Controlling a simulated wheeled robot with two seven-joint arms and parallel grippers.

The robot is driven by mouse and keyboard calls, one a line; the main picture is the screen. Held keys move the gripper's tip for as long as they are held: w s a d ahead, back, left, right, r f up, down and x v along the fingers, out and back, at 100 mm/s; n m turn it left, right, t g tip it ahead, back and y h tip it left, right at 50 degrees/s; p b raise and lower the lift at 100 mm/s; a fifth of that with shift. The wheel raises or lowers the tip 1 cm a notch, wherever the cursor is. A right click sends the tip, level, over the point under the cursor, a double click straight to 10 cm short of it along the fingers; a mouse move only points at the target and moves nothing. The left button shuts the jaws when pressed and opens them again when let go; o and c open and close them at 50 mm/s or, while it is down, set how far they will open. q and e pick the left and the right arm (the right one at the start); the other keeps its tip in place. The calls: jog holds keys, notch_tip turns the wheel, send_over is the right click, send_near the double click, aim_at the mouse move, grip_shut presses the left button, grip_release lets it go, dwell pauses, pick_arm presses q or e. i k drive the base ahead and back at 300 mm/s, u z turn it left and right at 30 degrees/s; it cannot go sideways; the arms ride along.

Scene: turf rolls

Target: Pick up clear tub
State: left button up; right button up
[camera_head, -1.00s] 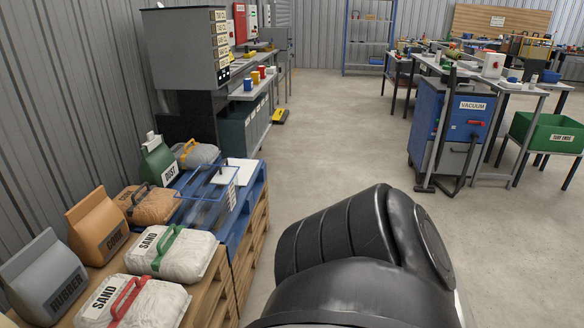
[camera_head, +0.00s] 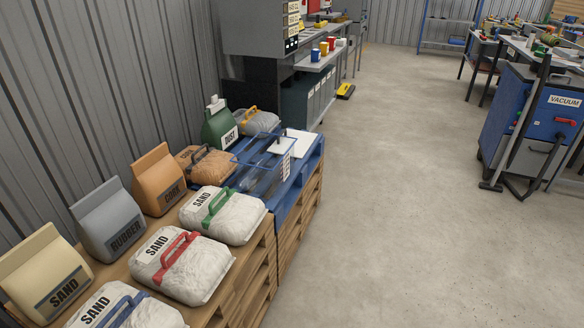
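The clear tub (camera_head: 254,181) is a see-through box on the blue pallet (camera_head: 299,188) along the left wall. A small printed label shows at its right end. The tub sits between the green-handled sand bag (camera_head: 233,215) and a white sheet (camera_head: 291,143). Its left side is close to the brown bag (camera_head: 207,163), and I cannot tell whether they touch. Neither of my grippers is in view.
Sand bags with red (camera_head: 182,268) and blue handles lie nearer on a wooden pallet. Upright cork, rubber and sand bags stand along the wall. A blue vacuum cabinet (camera_head: 530,122) stands at the right. The floor between is clear.

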aim_at(264, 163)
jog(key=z, duration=1.3)
jog(key=i, duration=2.25)
jog(key=u, duration=2.85)
